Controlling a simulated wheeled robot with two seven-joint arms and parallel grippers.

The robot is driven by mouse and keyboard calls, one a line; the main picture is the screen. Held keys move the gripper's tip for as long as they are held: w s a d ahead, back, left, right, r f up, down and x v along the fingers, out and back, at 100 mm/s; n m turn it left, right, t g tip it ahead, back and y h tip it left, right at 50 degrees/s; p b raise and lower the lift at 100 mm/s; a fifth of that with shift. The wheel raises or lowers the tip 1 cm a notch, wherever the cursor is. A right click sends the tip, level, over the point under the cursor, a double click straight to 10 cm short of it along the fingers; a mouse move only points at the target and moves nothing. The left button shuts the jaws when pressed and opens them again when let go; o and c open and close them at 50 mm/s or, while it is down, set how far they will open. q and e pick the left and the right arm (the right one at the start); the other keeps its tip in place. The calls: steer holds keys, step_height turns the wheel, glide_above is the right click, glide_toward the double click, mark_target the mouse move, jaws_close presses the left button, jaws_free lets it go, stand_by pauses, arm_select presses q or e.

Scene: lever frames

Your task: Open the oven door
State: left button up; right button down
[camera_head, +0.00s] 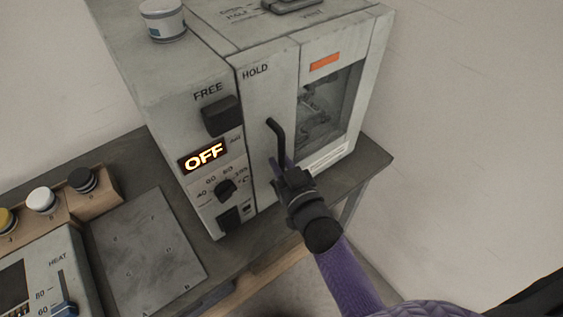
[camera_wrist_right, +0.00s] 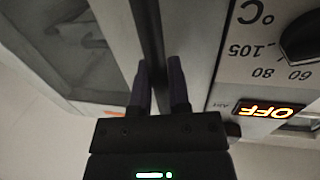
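The oven (camera_head: 220,150) is a worn grey-white box with a lit OFF display. Its door (camera_head: 345,95), with a dark window, looks shut and flush with the front. The black door handle (camera_head: 278,135) is a bent bar near the middle of the front. My right gripper (camera_head: 282,166) is at the lower part of the handle. In the right wrist view, its two purple fingers (camera_wrist_right: 160,85) stand apart with a dark bar, apparently the handle, between them. Whether they press on it is not clear. My left gripper is not in view.
The oven stands on a dark table (camera_head: 365,160). Left of it are a flat metal plate (camera_head: 150,250), a wooden rack (camera_head: 95,200) with several capped jars, and a device marked HEAT (camera_head: 60,270). A white jar (camera_head: 163,20) stands on top. The floor right of the table looks clear.

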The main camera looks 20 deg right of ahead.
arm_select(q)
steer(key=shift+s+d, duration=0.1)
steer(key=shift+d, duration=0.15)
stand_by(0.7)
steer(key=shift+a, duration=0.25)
